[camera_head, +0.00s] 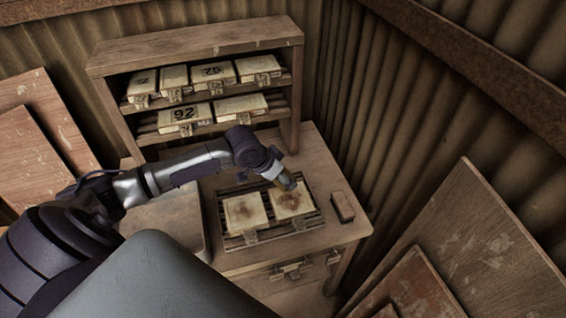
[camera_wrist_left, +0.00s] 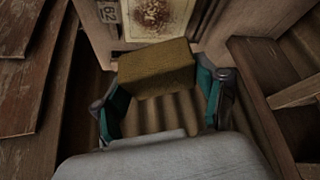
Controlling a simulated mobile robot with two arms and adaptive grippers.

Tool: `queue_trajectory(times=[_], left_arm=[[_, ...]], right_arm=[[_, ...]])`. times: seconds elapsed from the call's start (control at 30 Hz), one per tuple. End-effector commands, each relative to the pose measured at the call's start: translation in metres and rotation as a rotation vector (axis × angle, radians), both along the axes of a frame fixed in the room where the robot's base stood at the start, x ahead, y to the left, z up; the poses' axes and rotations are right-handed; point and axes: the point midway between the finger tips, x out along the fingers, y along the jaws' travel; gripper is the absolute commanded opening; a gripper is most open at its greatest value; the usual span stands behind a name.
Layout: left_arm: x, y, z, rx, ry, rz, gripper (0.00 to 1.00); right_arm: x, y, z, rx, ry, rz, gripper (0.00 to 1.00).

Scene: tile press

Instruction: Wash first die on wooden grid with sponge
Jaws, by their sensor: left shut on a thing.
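My left gripper (camera_head: 283,179) is shut on a brown-yellow block, the sponge (camera_wrist_left: 156,68), which spans between its teal fingers in the left wrist view. The wooden grid (camera_head: 262,239) lies on the table with two pale dies side by side. The left die (camera_head: 243,213) and the right die (camera_head: 293,207) both carry reddish-brown stains. The gripper and sponge are over the far edge of the right die; I cannot tell whether the sponge touches it. A stained die face (camera_wrist_left: 158,16) shows beyond the sponge in the left wrist view. My right gripper is not in view.
A wooden shelf (camera_head: 195,52) with several numbered dies stands at the back of the table (camera_head: 334,236). A small brown block (camera_head: 343,206) lies right of the grid. Corrugated walls close in behind and right. Boards (camera_head: 470,240) lean at the right.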

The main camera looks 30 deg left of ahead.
Motion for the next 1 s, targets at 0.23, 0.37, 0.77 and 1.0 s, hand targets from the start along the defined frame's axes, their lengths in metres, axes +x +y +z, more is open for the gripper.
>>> queue_trajectory(times=[0.23, 0.37, 0.77, 1.0], left_arm=[[0.0, 0.013, -0.016, 0.023, -0.005, -0.006, 0.44], [0.0, 0.013, -0.028, 0.023, -0.005, -0.006, 0.44], [0.0, 0.013, -0.056, 0.022, -0.006, -0.006, 0.44], [0.0, 0.013, -0.054, 0.022, -0.006, -0.005, 0.44]], right_arm=[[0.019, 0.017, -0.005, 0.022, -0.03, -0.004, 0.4], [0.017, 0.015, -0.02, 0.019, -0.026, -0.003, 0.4], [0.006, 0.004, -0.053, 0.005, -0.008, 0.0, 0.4], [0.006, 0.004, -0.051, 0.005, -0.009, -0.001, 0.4]])
